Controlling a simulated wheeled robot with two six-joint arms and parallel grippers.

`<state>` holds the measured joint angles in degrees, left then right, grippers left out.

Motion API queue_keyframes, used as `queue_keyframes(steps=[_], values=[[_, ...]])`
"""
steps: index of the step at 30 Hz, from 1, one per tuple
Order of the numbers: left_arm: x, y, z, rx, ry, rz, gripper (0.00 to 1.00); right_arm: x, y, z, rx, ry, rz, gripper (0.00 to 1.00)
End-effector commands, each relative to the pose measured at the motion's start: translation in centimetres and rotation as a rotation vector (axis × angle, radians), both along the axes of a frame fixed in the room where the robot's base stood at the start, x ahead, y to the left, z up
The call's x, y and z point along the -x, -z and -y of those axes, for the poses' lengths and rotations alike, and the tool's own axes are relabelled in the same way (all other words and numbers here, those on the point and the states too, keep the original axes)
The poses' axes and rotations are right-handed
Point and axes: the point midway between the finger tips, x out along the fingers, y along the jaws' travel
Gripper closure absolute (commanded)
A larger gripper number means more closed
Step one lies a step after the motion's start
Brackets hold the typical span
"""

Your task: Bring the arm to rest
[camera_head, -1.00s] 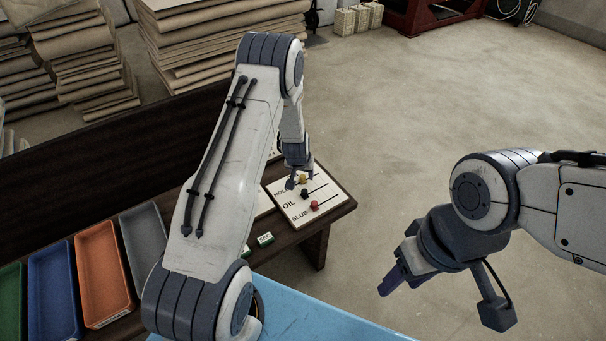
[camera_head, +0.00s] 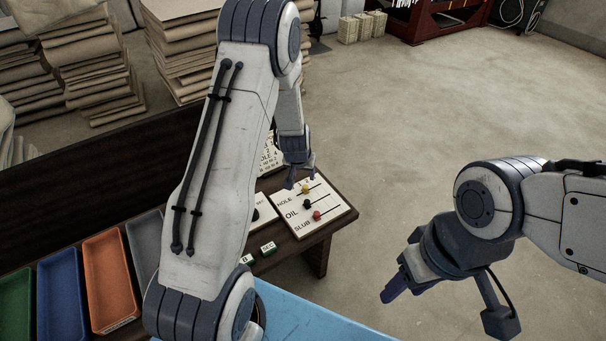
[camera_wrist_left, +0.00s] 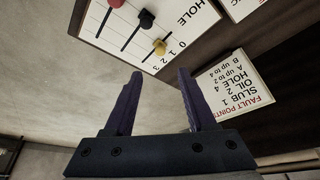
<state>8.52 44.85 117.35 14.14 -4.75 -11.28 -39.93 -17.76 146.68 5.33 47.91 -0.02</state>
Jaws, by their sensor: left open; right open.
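My left gripper (camera_head: 299,177) hangs at the end of its raised arm, just above the far edge of a white slider board (camera_head: 331,205) with rows marked HOLE, OIL and SLUB. In the left wrist view its two fingers (camera_wrist_left: 160,105) are apart with nothing between them. The yellow knob (camera_wrist_left: 159,46) shows beyond the fingertips, clear of them. The black knob (camera_head: 307,204) and red knob (camera_head: 316,216) sit on their lines. My right gripper (camera_head: 392,287) is at the right over the floor, away from the table. It is empty; its fingers overlap in this view.
The boards lie on a dark wooden table (camera_head: 318,247). Green, blue (camera_head: 62,292), orange (camera_head: 110,280) and grey trays stand at the left. A fault-points card (camera_wrist_left: 236,93) is near the slider board. Stacked cloth (camera_head: 180,50) stands behind. Floor on the right is clear.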

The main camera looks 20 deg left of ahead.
Motion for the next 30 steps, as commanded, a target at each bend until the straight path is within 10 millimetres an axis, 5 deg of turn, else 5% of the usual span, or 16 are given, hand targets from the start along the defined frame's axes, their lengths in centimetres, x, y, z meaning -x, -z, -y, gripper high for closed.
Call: queue_keyframes(steps=[11, 14, 17, 20, 24, 30], values=[[0.0, -0.3, 0.4, 0.002, 0.007, -0.001, 0.44, 0.0, 0.0, 0.0, 0.0, 0.0, 0.0, 0.5], [0.3, -2.0, 2.7, 0.014, 0.052, -0.009, 0.44, 0.0, 0.0, 0.0, 0.0, 0.0, 0.0, 0.5], [1.7, -5.3, 7.1, 0.036, 0.144, -0.033, 0.44, 0.0, 0.0, 0.0, 0.0, 0.0, 0.0, 0.5], [5.0, -9.3, 12.6, 0.059, 0.27, -0.077, 0.44, 0.0, 0.0, 0.0, 0.0, 0.0, 0.0, 0.5], [12.1, -14.3, 18.7, 0.073, 0.45, -0.155, 0.44, 0.0, 0.0, 0.0, 0.0, 0.0, 0.0, 0.5], [21.9, -18.5, 22.0, 0.055, 0.651, -0.254, 0.44, 0.0, 0.0, 0.0, 0.0, 0.0, 0.0, 0.5]])
